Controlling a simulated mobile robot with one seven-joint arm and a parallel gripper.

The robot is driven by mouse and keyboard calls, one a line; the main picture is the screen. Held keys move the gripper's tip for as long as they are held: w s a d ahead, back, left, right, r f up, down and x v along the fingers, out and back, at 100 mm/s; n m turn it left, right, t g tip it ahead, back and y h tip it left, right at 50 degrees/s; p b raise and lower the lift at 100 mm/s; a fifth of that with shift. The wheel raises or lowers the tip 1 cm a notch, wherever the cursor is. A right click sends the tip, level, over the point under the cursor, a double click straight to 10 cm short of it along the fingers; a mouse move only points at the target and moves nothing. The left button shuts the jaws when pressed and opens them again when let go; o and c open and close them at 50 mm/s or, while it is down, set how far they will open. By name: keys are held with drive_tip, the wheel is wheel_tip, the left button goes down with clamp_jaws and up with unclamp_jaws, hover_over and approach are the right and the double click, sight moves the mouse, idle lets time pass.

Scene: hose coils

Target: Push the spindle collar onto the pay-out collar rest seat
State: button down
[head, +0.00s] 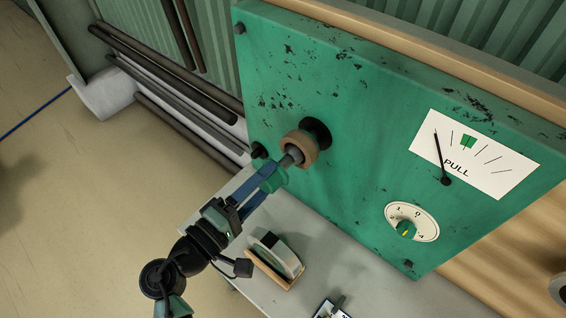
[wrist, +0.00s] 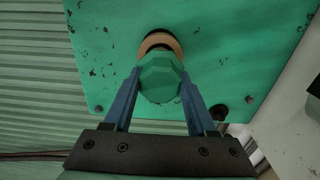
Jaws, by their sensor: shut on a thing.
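The spindle collar shows in the head view as a tan ring (head: 299,147) with a grey stub at its near side. It is close against the black round seat (head: 319,131) on the green panel; whether it is fully home cannot be told. My gripper (head: 280,170) is shut on the collar's near end. In the wrist view, a green faceted end (wrist: 160,79) sits between my blue fingers (wrist: 160,98). The tan ring (wrist: 161,41) shows just behind it, with a dark rim beyond. The fingers hide part of the near end in the head view.
The panel (head: 350,80) carries a PULL gauge (head: 475,155), a dial (head: 411,222) and a black peg (head: 258,150) beside my gripper. A grey shelf (head: 325,260) below holds a wood-based block (head: 275,260). Dark pipes (head: 170,85) run at the left.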

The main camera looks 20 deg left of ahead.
drive_tip(key=shift+s, duration=0.15)
drive_tip(key=v, duration=0.6)
drive_tip(key=shift+s, duration=0.2)
idle(0.3)
drive_tip(key=c, duration=0.9)
unclamp_jaws()
clamp_jaws()
